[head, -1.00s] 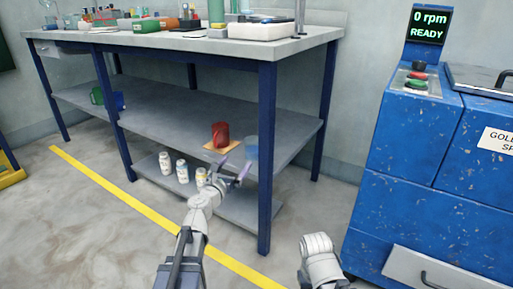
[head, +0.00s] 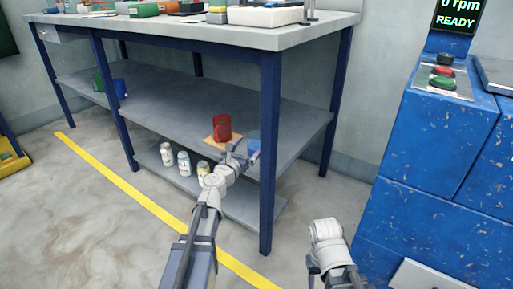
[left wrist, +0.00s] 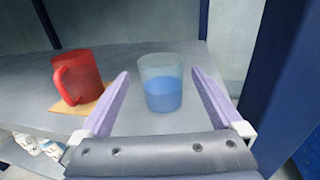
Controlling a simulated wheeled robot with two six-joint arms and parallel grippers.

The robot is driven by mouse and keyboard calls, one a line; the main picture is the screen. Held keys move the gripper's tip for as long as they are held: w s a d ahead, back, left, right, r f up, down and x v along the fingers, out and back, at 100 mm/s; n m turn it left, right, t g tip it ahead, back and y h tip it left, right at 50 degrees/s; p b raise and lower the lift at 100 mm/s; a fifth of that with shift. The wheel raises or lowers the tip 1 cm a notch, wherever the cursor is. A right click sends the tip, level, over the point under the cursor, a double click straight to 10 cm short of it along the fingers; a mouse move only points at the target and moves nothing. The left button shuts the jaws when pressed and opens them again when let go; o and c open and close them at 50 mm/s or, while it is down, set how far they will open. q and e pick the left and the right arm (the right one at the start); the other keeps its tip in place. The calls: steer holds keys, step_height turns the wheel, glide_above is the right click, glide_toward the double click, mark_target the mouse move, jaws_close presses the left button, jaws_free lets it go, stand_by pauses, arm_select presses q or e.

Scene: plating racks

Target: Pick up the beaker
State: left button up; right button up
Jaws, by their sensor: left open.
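The beaker (left wrist: 162,88) is clear with blue liquid and stands upright on the middle shelf. In the head view the beaker (head: 253,138) is partly hidden by my left gripper (head: 243,152). In the left wrist view my left gripper's fingers are open, one on each side of the beaker, with a gap showing on both sides. The beaker's base looks at or just beyond the fingertips; the exact depth is hard to tell. Part of my right arm shows at the lower middle of the head view, with no fingers visible.
A red mug (left wrist: 76,77) stands on a tan mat (left wrist: 98,104) left of the beaker. A blue table leg (head: 268,165) rises close to the right. White jars (head: 184,163) stand on the low shelf. A blue machine (head: 428,160) is at the right.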

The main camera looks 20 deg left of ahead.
mark_target(256, 137)
arm_select(q)
steer(key=shift+w+d, duration=0.15)
steer(key=shift+w, duration=0.85)
steer(key=shift+w+d, duration=0.2)
steer(key=shift+w, duration=0.85)
steer(key=shift+w+d, duration=0.15)
steer(key=shift+w, duration=0.85)
steer(key=shift+s, duration=0.1)
steer(key=shift+c, duration=0.4)
steer(key=c, duration=1.2)
